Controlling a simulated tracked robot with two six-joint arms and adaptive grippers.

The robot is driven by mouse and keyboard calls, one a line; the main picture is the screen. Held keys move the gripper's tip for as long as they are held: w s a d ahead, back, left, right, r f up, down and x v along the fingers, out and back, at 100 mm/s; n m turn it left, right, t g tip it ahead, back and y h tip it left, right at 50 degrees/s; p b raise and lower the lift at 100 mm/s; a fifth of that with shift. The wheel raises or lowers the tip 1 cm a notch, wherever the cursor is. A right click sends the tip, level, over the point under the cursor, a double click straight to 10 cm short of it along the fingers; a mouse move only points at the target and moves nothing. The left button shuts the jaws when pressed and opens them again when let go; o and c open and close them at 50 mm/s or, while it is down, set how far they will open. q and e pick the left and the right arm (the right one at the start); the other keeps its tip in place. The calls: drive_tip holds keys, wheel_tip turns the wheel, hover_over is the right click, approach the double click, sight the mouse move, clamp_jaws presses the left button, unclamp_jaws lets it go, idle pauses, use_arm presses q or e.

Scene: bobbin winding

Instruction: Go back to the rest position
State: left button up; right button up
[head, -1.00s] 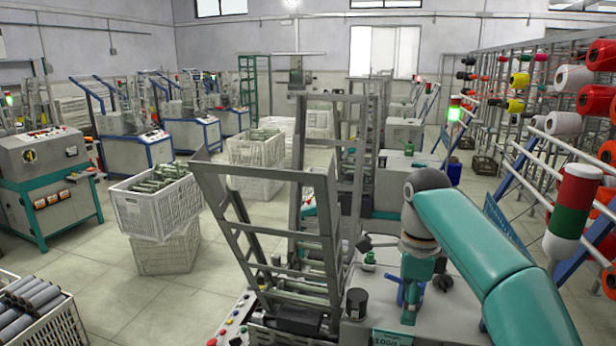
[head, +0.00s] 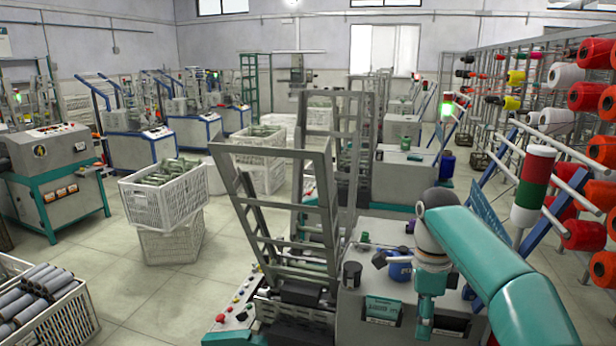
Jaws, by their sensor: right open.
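My right arm comes in from the lower right, its teal upper links bent at a grey joint above the machine's grey cabinet top. My left gripper is not in view.
A black cup (head: 352,274) and a blue item (head: 399,266) are on the cabinet. A red, green and white signal lamp (head: 533,186) stands close behind my right arm. White crates (head: 170,248) stand at left. Racks of coloured bobbins (head: 586,96) line the right. Floor between the crates and machine is clear.

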drive_tip(key=s+a+f+n+g+y, duration=0.15)
drive_tip(key=s+f, duration=0.25)
drive_tip(key=f, duration=0.5)
drive_tip(key=s+f+n+g, duration=0.1)
drive_tip(key=s+f+n, duration=0.1)
drive_tip(key=s+f, duration=0.5)
drive_tip(key=s+a+f+n+g+y, duration=0.1)
drive_tip(key=s+f+g, duration=0.1)
drive_tip(key=f, duration=1)
drive_tip(key=s+a+f+n+t+y, duration=0.1)
drive_tip(key=s+a+f+n+t, duration=0.2)
drive_tip(key=s+f+n, duration=0.2)
drive_tip(key=s+a+f+n+t, duration=0.3)
drive_tip(key=s+a+f+n, duration=0.1)
drive_tip(key=s+n, duration=0.4)
drive_tip(key=shift+s+f+n+y, duration=0.4)
drive_tip(key=shift+f+n, duration=0.3)
drive_tip(key=shift+n, duration=0.45)
